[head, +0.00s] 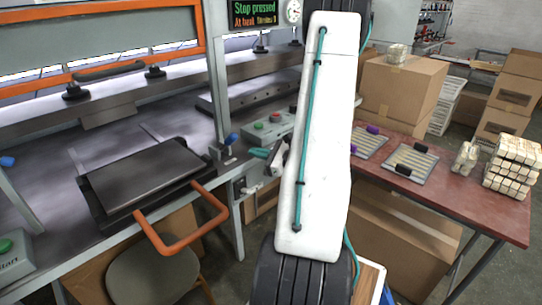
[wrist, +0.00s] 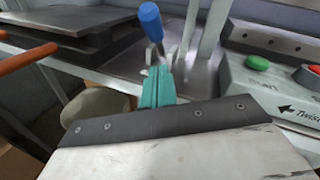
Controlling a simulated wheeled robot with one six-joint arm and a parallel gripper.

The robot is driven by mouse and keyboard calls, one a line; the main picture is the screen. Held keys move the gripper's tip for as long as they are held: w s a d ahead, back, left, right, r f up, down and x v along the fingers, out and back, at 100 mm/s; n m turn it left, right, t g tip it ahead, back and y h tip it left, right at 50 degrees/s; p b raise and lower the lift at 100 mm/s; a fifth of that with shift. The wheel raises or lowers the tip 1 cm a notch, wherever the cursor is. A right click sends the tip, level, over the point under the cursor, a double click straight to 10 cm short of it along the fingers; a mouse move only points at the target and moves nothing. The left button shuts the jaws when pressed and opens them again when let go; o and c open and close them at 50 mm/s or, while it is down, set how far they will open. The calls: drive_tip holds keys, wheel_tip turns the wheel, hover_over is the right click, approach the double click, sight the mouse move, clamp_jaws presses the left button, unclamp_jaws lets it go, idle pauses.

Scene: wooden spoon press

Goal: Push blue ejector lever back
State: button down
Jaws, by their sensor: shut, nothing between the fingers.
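The blue ejector lever (head: 231,138) stands on the press table beside the upright post, right of the dark plate with the orange handle. In the wrist view its blue grip (wrist: 150,22) leans up and left above a pale metal stem. My gripper (head: 258,152) has teal fingers and is just right of the lever in the head view. In the wrist view the gripper (wrist: 158,85) is shut and empty, its tips close below the lever's stem. I cannot tell whether they touch it. Part of the stem's foot is hidden behind the fingers.
A control box (wrist: 270,85) with green and red buttons stands right of the fingers. The metal post (head: 216,75) rises close behind the lever. The orange handle (head: 185,235) sticks out at front left. A screen (head: 254,13) reads "Stop pressed".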

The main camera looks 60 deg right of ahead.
sight(226, 144)
drive_tip(key=w, duration=0.1)
drive_tip(key=w+a+r, duration=0.1)
drive_tip(key=w+r, duration=0.1)
drive_tip(key=w, duration=0.1)
drive_tip(key=shift+w+a+r, duration=0.1)
drive_tip(key=shift+a+r, duration=0.05)
drive_tip(key=shift+r, duration=0.1)
drive_tip(key=shift+r, duration=0.15)
